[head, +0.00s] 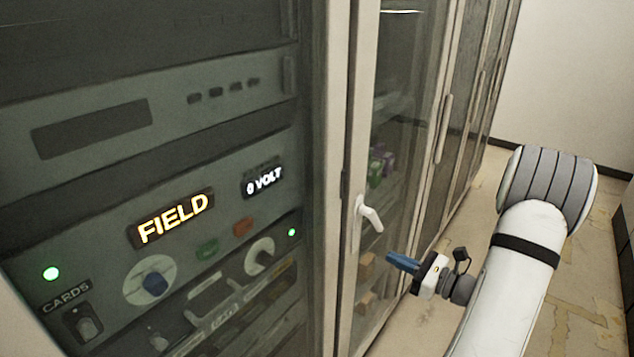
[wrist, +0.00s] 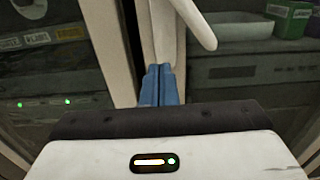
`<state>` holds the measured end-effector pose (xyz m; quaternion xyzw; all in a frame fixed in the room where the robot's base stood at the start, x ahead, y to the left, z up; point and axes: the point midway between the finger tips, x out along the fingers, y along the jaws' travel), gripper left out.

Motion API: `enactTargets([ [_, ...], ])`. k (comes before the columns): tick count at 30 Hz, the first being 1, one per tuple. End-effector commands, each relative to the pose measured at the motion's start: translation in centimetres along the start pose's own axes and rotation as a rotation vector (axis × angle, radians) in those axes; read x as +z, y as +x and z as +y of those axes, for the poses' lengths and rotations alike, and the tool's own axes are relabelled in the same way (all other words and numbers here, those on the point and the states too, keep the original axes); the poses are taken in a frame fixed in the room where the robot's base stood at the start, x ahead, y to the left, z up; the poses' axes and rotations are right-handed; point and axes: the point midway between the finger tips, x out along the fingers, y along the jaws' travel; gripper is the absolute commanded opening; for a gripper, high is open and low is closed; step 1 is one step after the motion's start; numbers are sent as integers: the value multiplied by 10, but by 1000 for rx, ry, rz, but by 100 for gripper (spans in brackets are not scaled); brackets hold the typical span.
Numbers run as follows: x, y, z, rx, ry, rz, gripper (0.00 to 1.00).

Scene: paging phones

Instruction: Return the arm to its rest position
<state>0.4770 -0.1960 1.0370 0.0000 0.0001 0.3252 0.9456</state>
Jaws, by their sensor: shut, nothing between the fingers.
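My gripper (head: 391,260) has blue fingers and is in front of the glass cabinet door in the head view, to the right of the rack. Its fingers are together with nothing between them. My white arm comes in from the lower right of the head view, with a grey ribbed joint at its top. In the wrist view my gripper (wrist: 161,72) points at the cabinet frame, and the white door handle (wrist: 197,20) shows just above and beyond the fingertips. The head view shows the handle (head: 369,215) up and to the left of the fingertips, with a visible gap.
The equipment rack (head: 90,130) fills the left, with a lit FIELD sign (head: 173,218), a 0 VOLT sign (head: 263,181), knobs and green lights. Glass cabinets (head: 407,100) stretch back on the right of it. Bare floor (head: 590,290) lies to the right of my arm.

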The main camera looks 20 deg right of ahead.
Motion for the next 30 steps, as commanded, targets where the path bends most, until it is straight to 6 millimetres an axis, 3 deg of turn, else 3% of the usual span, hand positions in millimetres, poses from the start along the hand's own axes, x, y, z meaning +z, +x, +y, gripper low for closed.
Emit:
enactTargets([
  [5, 13, 16, 23, 99, -58, 44, 0],
  [9, 34, 44, 80, 335, -214, 154, 0],
  [14, 52, 55, 156, 653, -473, 304, 0],
  [18, 60, 47, 208, 906, -736, 420, 0],
  [21, 65, 34, 235, 1071, -944, 494, 0],
  [25, 72, 16, 257, 1260, -1237, 576, 0],
  [30, 88, -6, 267, 1450, -1649, 659, 0],
])
